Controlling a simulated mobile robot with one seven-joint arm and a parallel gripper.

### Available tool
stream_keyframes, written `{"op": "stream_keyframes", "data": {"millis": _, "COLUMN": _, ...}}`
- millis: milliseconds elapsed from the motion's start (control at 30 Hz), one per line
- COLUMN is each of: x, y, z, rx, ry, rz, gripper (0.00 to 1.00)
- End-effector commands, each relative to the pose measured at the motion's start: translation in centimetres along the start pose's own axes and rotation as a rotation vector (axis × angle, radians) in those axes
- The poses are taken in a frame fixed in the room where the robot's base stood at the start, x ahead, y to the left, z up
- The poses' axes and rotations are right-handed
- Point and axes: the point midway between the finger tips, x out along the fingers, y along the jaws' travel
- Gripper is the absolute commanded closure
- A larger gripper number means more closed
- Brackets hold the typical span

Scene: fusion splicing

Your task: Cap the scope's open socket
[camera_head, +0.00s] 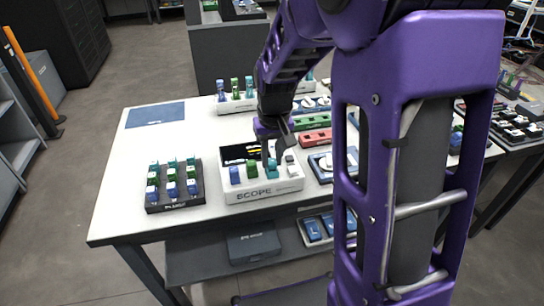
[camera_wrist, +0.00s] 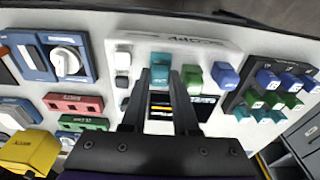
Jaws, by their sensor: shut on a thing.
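The scope (camera_head: 288,186) is a white box with a dark screen, near the table's front edge. Along its labelled side stand a blue cap (camera_head: 235,175), a green cap (camera_head: 253,168), a teal cap (camera_head: 271,170) and a whitish piece (camera_head: 290,157). In the wrist view this row runs reversed, with the blue cap (camera_wrist: 224,75) at right and the whitish piece (camera_wrist: 123,60) at left. My gripper (camera_wrist: 162,72) points at the scope, its fingertips shut on the teal cap (camera_wrist: 160,60) in that row. Whether the cap is fully seated is hidden. I cannot tell which socket is open.
A black tray (camera_head: 178,206) of blue, green and teal caps stands left of the scope. Red (camera_head: 314,136) and green (camera_head: 311,123) bars and a blue knob unit (camera_head: 322,172) lie to its right. A capped rack (camera_head: 230,107) stands behind. A blue mat (camera_head: 156,114) lies back left.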

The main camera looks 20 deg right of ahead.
Motion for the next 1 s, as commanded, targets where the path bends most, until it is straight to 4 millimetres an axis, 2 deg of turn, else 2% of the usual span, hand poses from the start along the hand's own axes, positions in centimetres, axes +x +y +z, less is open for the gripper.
{"op": "stream_keyframes", "data": {"millis": 500, "x": 0.61, "y": 0.0, "z": 0.07, "rx": 0.0, "ry": 0.0, "rz": 0.0, "gripper": 1.0}}
{"op": "stream_keyframes", "data": {"millis": 533, "x": 0.61, "y": 0.0, "z": 0.07, "rx": 0.0, "ry": 0.0, "rz": 0.0, "gripper": 0.68}}
{"op": "stream_keyframes", "data": {"millis": 700, "x": 0.6, "y": 0.0, "z": 0.07, "rx": 0.0, "ry": 0.0, "rz": 0.0, "gripper": 0.38}}
{"op": "stream_keyframes", "data": {"millis": 1000, "x": 0.46, "y": 0.0, "z": 0.05, "rx": 0.0, "ry": 0.0, "rz": 0.0, "gripper": 0.37}}
